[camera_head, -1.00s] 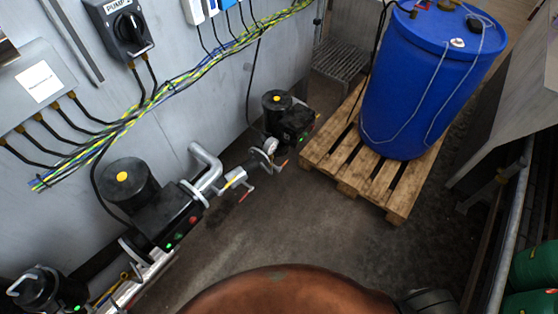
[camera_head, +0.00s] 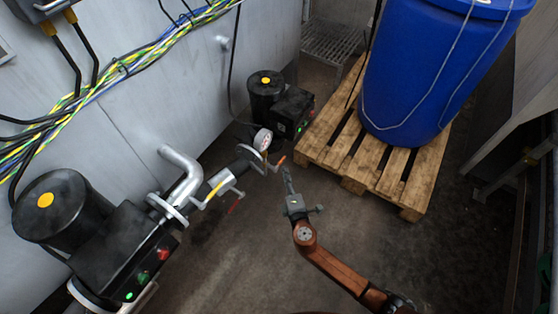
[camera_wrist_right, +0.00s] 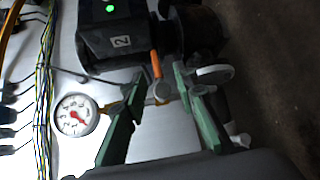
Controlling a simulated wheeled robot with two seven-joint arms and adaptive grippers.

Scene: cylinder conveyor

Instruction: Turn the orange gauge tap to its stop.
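The orange gauge tap (camera_head: 281,161) sits on the pipe end beside the round white gauge (camera_head: 262,139) in the head view. In the right wrist view the orange handle (camera_wrist_right: 156,65) points up the picture, with the gauge (camera_wrist_right: 75,115) to its left. My right gripper (camera_head: 286,173) is just right of and below the tap in the head view. In the wrist view the right gripper (camera_wrist_right: 158,83) is open, and the handle shows in the gap between its fingers. I cannot tell whether they touch it. My left gripper is not in view.
A yellow lever (camera_head: 214,191) and a red lever (camera_head: 234,206) are on the same pipe. Black pumps (camera_head: 92,245) stand along the grey wall. A blue drum (camera_head: 412,75) stands on a wooden pallet (camera_head: 329,158) at right. The floor below the pallet is clear.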

